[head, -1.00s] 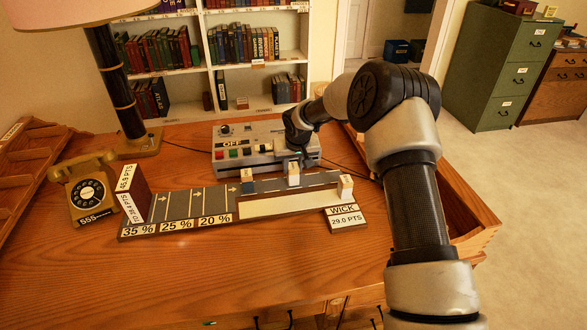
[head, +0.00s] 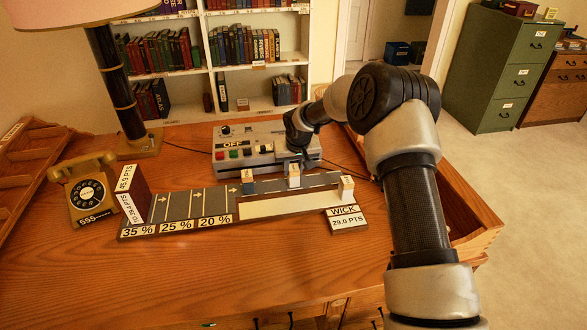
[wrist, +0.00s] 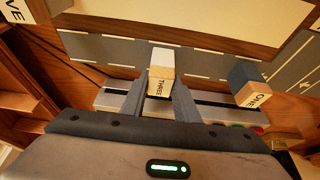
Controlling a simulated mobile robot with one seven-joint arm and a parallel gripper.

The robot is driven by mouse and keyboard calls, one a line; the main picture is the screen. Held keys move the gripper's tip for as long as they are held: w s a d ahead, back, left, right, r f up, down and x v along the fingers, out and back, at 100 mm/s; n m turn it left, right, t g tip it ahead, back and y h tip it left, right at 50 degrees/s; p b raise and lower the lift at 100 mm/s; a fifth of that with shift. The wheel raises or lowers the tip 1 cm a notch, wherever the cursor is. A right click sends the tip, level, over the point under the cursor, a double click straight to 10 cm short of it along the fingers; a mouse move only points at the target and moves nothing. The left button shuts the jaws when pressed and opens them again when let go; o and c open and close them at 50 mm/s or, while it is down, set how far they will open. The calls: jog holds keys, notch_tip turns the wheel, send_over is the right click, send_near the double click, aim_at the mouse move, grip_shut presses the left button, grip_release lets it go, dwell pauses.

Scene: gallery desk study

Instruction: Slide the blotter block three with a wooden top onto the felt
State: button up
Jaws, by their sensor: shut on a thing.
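Block three (wrist: 160,78), with a pale wooden top lettered THREE and a white side, stands between the two grey fingers of my gripper (wrist: 156,94) in the wrist view. The gripper is shut on it. In the head view the block (head: 293,177) stands on the dark grey track, behind the long cream strip (head: 285,207). That strip may be the felt; the block is beside it, not on it. My gripper (head: 297,156) reaches it from behind, its fingers mostly hidden.
Block one (head: 248,184), dark blue, stands left of block three on the track. Another pale block (head: 346,188) stands at the right end by the WICK sign (head: 343,217). A control box (head: 240,146) is behind, a telephone (head: 90,190) at left. The front desk is clear.

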jog(key=o, duration=1.2)
